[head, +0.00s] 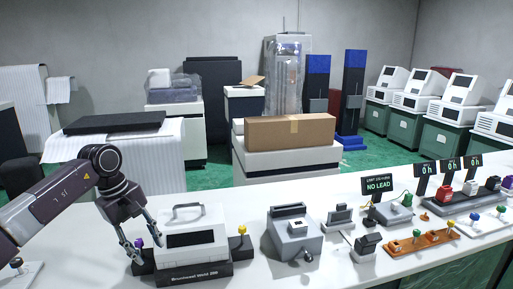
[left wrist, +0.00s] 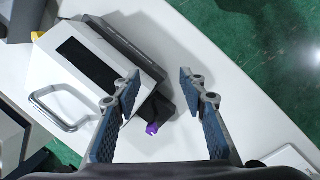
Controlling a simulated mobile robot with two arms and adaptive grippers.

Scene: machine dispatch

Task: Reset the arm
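My left gripper (head: 147,250) reaches in from the left and is open at the left side of a white machine with a carrying handle and dark base (head: 192,240). A purple knob (head: 139,243) stands at that side, close to the fingers. In the left wrist view the open fingers (left wrist: 159,78) hold nothing between their tips. The purple knob (left wrist: 152,129) shows below the gap between them, and I cannot tell whether anything touches it. The machine (left wrist: 95,68) lies to the left there. My right gripper is not in view.
A yellow knob (head: 242,230) stands on the machine's right. A grey device (head: 294,236), an orange board (head: 421,242) and a "NO LEAD" sign (head: 379,185) are further right on the white table (head: 250,272). A cardboard box (head: 290,132) stands behind.

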